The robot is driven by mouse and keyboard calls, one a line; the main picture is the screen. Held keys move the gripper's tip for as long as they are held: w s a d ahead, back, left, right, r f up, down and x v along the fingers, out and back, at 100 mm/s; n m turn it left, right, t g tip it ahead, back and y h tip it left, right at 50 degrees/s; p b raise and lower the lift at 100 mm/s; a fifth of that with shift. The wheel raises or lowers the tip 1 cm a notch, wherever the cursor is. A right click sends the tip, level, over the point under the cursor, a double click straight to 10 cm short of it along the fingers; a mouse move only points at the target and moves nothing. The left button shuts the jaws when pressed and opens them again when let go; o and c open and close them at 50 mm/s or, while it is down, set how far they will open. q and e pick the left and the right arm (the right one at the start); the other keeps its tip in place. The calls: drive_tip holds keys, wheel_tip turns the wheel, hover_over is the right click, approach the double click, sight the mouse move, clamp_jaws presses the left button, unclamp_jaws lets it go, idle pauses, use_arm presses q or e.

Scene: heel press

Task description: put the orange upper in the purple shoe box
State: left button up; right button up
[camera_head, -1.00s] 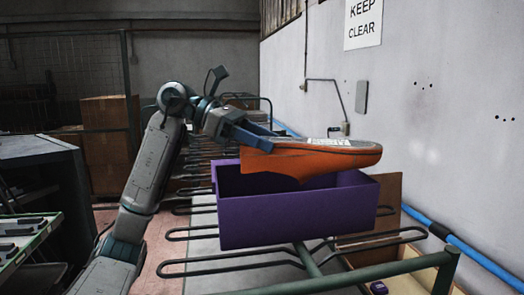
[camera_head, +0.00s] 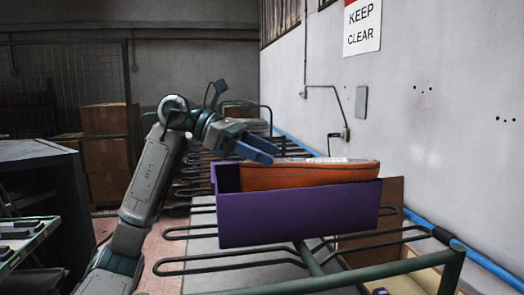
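The orange upper (camera_head: 310,177) lies lengthwise inside the purple shoe box (camera_head: 300,216). Its top edge and pale insole show above the near rim, and its lower part is hidden by the near wall. My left gripper (camera_head: 268,155) is over the heel end of the upper, at the box's left part. Its blue fingers look spread apart, with the upper just below them. Whether a finger still touches the heel is hard to see. My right gripper is not in view.
The box rests on a green rack with dark wire prongs (camera_head: 230,266). A grey wall with a sign (camera_head: 362,25) stands close on the right. Brown cartons (camera_head: 106,135) stand at the back left. A bench with dark parts (camera_head: 20,235) is at the left edge.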

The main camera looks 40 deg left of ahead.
use_arm(q)
drive_tip(key=shift+o, duration=0.9)
drive_tip(key=shift+r, duration=0.3)
drive_tip(key=shift+r+p, duration=0.55)
drive_tip(key=shift+p, duration=0.15)
drive_tip(key=b+v, duration=0.2)
drive_tip(key=v, duration=0.1)
drive_tip(key=shift+a+f, duration=0.1)
drive_tip(key=shift+f, duration=0.2)
drive_tip(key=b+v, duration=0.1)
drive_tip(key=v, duration=0.8)
drive_tip(key=shift+r, duration=0.15)
